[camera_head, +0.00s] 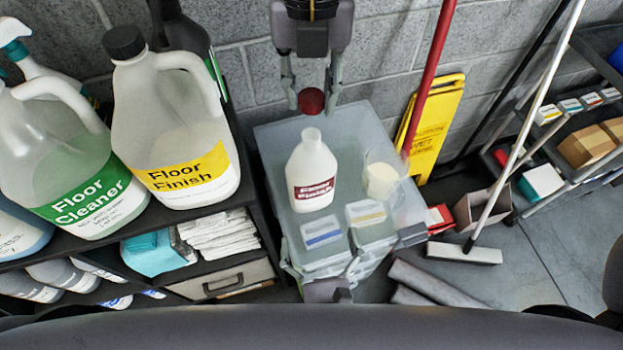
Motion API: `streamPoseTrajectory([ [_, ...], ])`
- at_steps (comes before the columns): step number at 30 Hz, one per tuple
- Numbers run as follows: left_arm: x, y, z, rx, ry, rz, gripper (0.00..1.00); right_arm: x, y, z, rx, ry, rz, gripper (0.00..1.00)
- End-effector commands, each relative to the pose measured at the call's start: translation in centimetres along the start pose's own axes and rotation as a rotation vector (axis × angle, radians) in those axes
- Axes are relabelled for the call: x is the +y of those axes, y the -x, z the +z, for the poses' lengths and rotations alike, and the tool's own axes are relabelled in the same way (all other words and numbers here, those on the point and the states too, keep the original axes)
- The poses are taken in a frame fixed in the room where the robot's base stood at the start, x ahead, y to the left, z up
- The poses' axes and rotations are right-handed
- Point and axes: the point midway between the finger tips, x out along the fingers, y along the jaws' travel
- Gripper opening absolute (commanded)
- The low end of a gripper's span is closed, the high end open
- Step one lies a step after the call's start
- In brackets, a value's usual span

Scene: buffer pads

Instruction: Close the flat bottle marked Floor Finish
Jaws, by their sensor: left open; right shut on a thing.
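The flat white bottle (312,168) stands upright with a dark red label that seems to read Floor Finish. Its neck is bare, with no cap on it. It stands on a translucent grey surface (275,140). My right gripper (311,98) comes from the top and is shut on a round dark red cap (311,101). The cap is above and behind the bottle's mouth in the picture, apart from it. My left gripper (320,258) is open at the front edge of the surface, below the bottle in the picture and apart from it.
A beaker (382,178) with pale contents stands right of the bottle. Two small clear boxes, one blue-striped (322,237) and one yellow-striped (367,215), lie in front. A jug marked Floor Finish (170,130) has a black cap. A red pole (432,75) rises behind the beaker.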

Motion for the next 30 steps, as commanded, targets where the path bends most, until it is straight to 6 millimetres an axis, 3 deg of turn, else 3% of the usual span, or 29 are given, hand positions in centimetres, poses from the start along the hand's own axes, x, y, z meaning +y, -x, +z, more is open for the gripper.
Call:
streamPoseTrajectory([
  [18, 0.0, -10.1, 0.1, -0.003, -0.001, 0.000, 1.00, 0.0, 0.0, 0.0, 0.000, -0.001, 0.000, 0.22],
  [30, 0.0, -11.7, 0.0, -0.001, -0.001, -0.001, 1.00, 0.0, 0.0, 0.0, 0.000, -0.001, 0.000, 0.22],
])
